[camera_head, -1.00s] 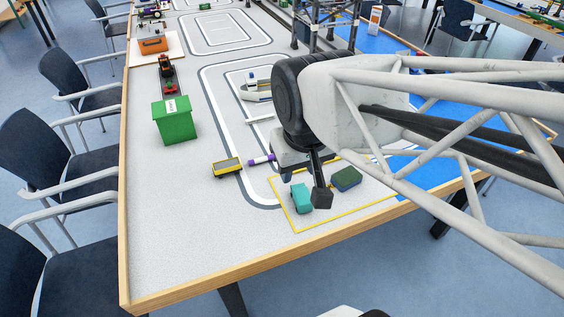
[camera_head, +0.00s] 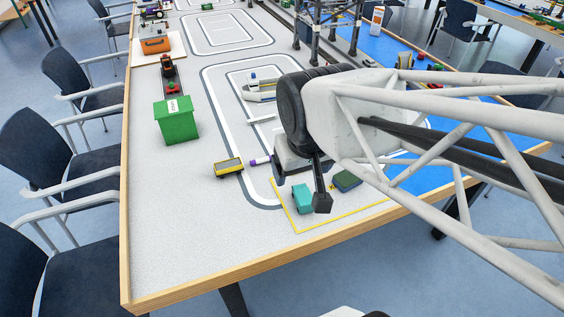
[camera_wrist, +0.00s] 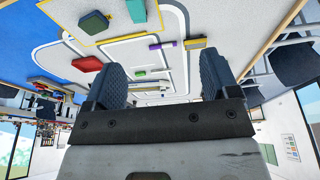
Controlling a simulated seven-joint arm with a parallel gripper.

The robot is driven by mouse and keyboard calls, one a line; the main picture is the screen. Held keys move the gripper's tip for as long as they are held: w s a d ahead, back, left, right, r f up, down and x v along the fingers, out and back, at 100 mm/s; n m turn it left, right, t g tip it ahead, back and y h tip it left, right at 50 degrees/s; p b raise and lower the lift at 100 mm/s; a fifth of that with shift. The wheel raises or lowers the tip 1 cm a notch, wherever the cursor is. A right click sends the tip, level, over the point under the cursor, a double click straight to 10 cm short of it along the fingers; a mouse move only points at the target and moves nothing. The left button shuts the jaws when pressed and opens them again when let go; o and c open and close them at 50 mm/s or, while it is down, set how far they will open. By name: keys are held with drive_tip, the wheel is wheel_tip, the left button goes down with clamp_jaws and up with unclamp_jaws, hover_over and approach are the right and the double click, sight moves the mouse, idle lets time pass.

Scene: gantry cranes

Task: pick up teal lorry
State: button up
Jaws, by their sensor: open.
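The teal lorry (camera_head: 302,199) sits on the grey table inside the yellow outline, near the front edge. In the wrist view it shows at the top (camera_wrist: 137,10), partly cut off by the frame. My gripper (camera_wrist: 162,76) is open, with its two dark fingers wide apart and nothing between them. In the head view one dark fingertip (camera_head: 322,202) shows just right of the lorry and overlaps it in the picture. The other finger is hard to make out there. I cannot tell the exact height of the fingertips above the table.
A green and blue lorry (camera_head: 347,181) stands right of the fingertip. A green bin (camera_head: 176,121) stands farther back. The front left of the table is clear.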

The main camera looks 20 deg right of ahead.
drive_tip(key=w+d+f+m+t+h, duration=0.1)
drive_tip(key=w+d+f+t, duration=0.2)
drive_tip(key=f, duration=0.5)
drive_tip(key=w+d+f+t, duration=0.2)
drive_tip(key=w+d+f, duration=0.1)
drive_tip(key=f, duration=0.4)
drive_tip(key=t, duration=0.5)
approach(307, 206)
drive_tip(key=shift+w+f, duration=0.15)
drive_tip(key=shift+w, duration=0.7)
drive_tip(key=shift+s+f, duration=0.15)
drive_tip(key=shift+f, duration=0.25)
drive_tip(key=shift+x, duration=1.3)
